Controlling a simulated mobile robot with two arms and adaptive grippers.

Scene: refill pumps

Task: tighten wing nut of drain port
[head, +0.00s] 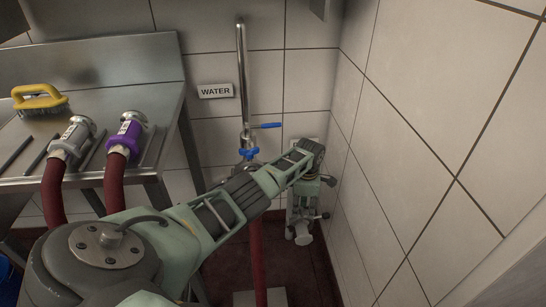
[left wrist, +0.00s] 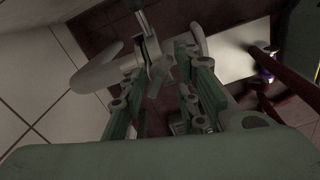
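My left gripper (head: 304,212) points down in the corner beside the water pipe. A small pale metal fitting (head: 303,236), apparently the drain port, shows just below it. In the left wrist view, the fingers of my left gripper (left wrist: 160,62) are spread apart. A small grey winged piece, apparently the wing nut (left wrist: 160,72), lies between them near the tips. I cannot tell whether the fingers touch it. Pale rounded metal parts (left wrist: 98,72) show beyond the fingers. My right gripper is in neither view.
A steel table (head: 110,55) at left holds a yellow brush (head: 40,101) and two hose couplings, one purple (head: 128,132). A vertical water pipe (head: 243,70) with a blue-handled valve (head: 266,126) rises behind my arm. Tiled walls (head: 440,150) close the corner at right.

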